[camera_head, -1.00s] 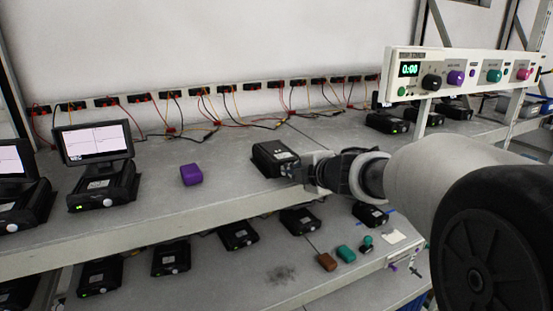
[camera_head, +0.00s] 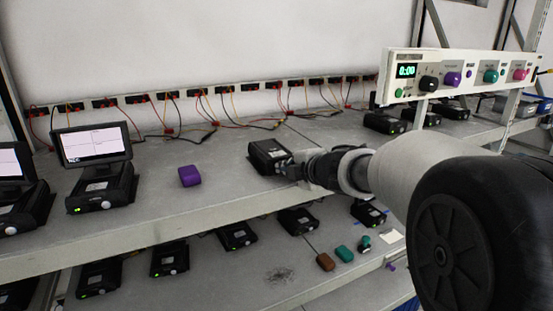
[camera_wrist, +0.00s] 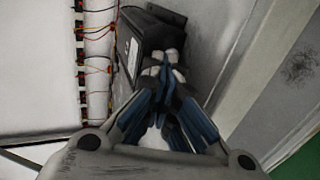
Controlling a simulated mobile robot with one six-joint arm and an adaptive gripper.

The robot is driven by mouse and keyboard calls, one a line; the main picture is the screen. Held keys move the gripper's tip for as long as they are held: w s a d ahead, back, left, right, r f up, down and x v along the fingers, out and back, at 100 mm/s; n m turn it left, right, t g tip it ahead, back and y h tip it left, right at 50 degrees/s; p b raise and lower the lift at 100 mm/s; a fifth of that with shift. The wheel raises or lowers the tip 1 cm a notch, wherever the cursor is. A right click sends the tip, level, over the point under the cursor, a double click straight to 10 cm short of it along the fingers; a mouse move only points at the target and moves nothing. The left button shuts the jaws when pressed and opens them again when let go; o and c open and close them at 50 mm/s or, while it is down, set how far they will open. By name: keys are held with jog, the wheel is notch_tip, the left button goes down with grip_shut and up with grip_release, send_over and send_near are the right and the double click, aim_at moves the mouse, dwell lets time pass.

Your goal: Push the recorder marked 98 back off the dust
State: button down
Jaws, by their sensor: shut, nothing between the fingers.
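A black recorder (camera_head: 268,155) sits on the upper shelf, right of the purple block; I cannot read its marking. It also shows in the wrist view (camera_wrist: 150,36), with a pale label on its side. My gripper (camera_head: 290,170) is shut and empty, its fingertips at the recorder's near right side. In the wrist view the fingertips (camera_wrist: 165,68) lie right against or just short of the recorder; contact is hard to tell. A dark dusty smudge (camera_head: 280,274) lies on the lower shelf and also shows in the wrist view (camera_wrist: 301,64). I see no dust around the recorder.
A purple block (camera_head: 189,176) stands left of the recorder on the upper shelf. A row of sockets (camera_head: 195,93) with loose wires runs along the wall behind. A control panel (camera_head: 460,76) stands at right. Several recorders and small blocks are on the lower shelf.

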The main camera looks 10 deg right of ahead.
aim_at(281, 157)
jog(key=shift+w+a+p, duration=0.55)
jog(key=shift+w+p, duration=0.3)
jog(key=shift+w, duration=0.8)
jog(key=shift+w+a+p, duration=0.5)
jog(key=shift+w+p, duration=0.3)
jog(key=shift+w, duration=0.85)
jog(key=shift+w+a+p, duration=0.55)
jog(key=shift+w+p, duration=0.3)
jog(key=shift+w, duration=0.8)
jog(key=shift+s+f+b+v, duration=0.1)
jog(key=shift+f+b+v, duration=0.1)
jog(key=shift+v, duration=1)
jog(key=shift+s+f+b+v, duration=0.1)
jog(key=shift+f+b+v, duration=0.15)
jog(key=shift+v, duration=0.95)
jog(key=shift+s+f+b+v, duration=0.1)
jog(key=shift+f+b+v, duration=0.1)
jog(key=shift+v, duration=1.05)
jog(key=shift+w, duration=0.15)
